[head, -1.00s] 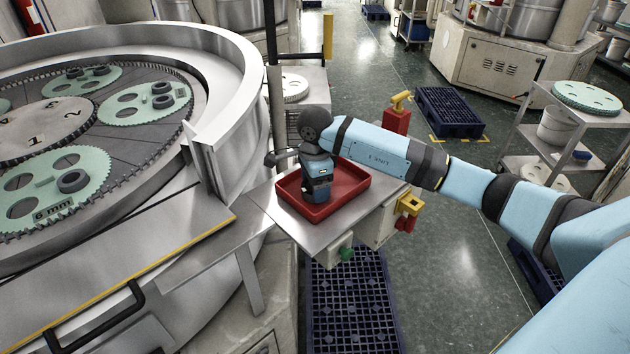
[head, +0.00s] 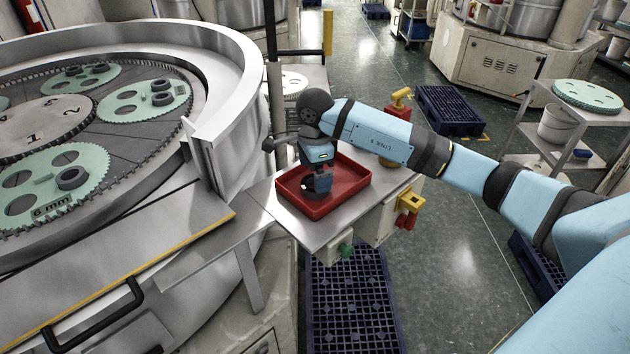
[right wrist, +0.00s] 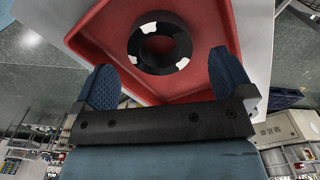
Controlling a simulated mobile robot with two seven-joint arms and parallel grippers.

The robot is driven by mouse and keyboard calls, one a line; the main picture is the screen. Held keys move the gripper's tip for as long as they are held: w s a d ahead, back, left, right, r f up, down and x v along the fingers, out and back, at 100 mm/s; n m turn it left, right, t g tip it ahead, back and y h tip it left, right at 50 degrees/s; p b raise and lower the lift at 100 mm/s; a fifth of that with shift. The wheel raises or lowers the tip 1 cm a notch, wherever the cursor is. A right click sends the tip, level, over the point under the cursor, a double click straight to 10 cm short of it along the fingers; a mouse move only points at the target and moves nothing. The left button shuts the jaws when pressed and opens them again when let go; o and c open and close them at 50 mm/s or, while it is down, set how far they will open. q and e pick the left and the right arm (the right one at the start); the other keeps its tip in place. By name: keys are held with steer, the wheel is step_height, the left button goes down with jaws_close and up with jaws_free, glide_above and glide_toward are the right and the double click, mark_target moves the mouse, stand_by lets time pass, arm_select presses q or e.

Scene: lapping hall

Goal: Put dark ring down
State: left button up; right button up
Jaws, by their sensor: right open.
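The dark ring (right wrist: 160,66) lies flat in the red tray (right wrist: 105,37) in the right wrist view, with pale patches on its upper face. In the head view the red tray (head: 357,183) sits on a metal side table, and my gripper largely hides the ring. My right gripper (right wrist: 163,80) is open, its two blue fingers apart, with the ring lying just beyond and between the fingertips. In the head view my right gripper (head: 318,184) reaches down into the tray. My left gripper is not in view.
The lapping machine (head: 150,230) with its raised curved rim stands at the left. Green carriers holding dark rings (head: 72,180) rest on its plate. A red and yellow fixture (head: 408,210) stands at the table's right edge. A blue pallet (head: 350,300) lies below.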

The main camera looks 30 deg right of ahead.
step_height(320, 180, up, 9)
steer(key=b, duration=0.1)
steer(key=shift+b, duration=0.35)
